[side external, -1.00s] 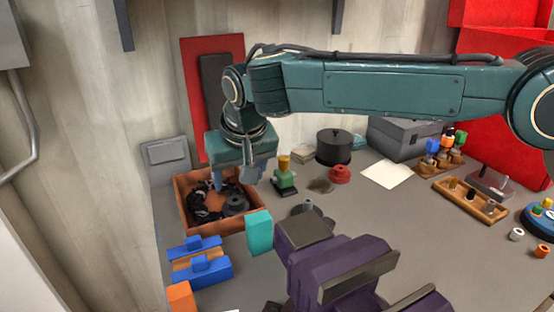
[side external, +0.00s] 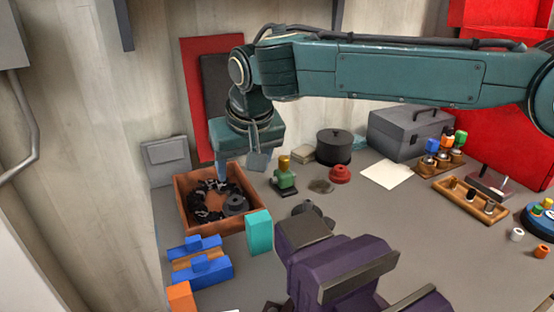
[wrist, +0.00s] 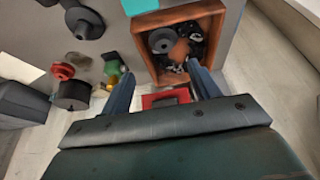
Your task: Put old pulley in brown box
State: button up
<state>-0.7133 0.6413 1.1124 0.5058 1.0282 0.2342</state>
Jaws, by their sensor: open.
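The brown box (side external: 247,218) is an open wooden tray at the left of the bench in the side external view, and its rim shows at the top of the wrist view (wrist: 183,14). A dark grey round grooved piece, which looks like the old pulley (side external: 236,204), lies inside it and also shows in the wrist view (wrist: 162,40). Black chain-like parts (side external: 203,200) lie beside it in the box. My gripper (side external: 239,164) is open and empty above the box's far side, apart from the pulley. Its spread fingers also show in the wrist view (wrist: 160,74).
A green piece with a yellow top (side external: 284,178), a black pot (side external: 333,146) and a red part (side external: 340,174) stand right of the box. A teal block (side external: 259,232) and purple vise (side external: 340,265) are in front.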

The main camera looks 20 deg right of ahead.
jog(key=s+d+r, duration=0.3)
jog(key=s+d, duration=0.1)
jog(key=d, duration=0.4)
jog(key=s+d+r, duration=0.3)
jog(key=s+d, duration=0.1)
jog(key=d, duration=0.4)
jog(key=s+d+r, duration=0.4)
jog(key=d, duration=0.4)
jog(key=s+d+f, duration=0.2)
jog(key=s+d, duration=0.1)
jog(key=s, duration=0.4)
jog(key=s+d+f, duration=0.3)
jog(key=s, duration=0.4)
jog(key=s+d+f+t, duration=0.1)
jog(key=s+d+f, duration=0.2)
jog(key=s, duration=0.4)
jog(key=shift+s+d, duration=0.15)
jog(key=shift+d, duration=0.2)
